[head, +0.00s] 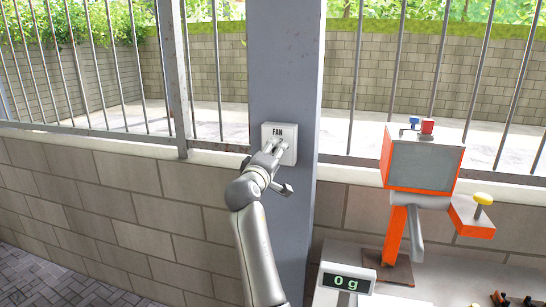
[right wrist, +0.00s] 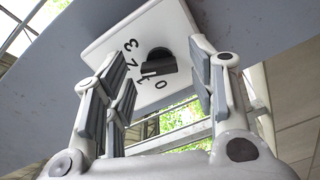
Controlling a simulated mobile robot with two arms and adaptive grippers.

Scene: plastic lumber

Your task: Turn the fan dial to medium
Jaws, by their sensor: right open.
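The white fan plate (head: 290,156), marked FAN, is fixed to a grey post. My right gripper (head: 277,147) is in front of it and hides the dial in the head view. In the right wrist view the plate (right wrist: 105,42) carries a black dial (right wrist: 158,63) with the numbers 0, 1, 2 and 3 around one side. The dial's bar lies nearest the 0 and 1, but I cannot tell its exact setting. My right gripper (right wrist: 160,78) is open, its fingers on either side of the dial with visible gaps. My left gripper is not in view.
The grey post (head: 283,65) stands between metal railings above a block wall (head: 130,215). To the right, an orange and grey machine (head: 422,165) with a yellow knob (head: 483,198) stands on a light table, with a scale display (head: 345,282) in front.

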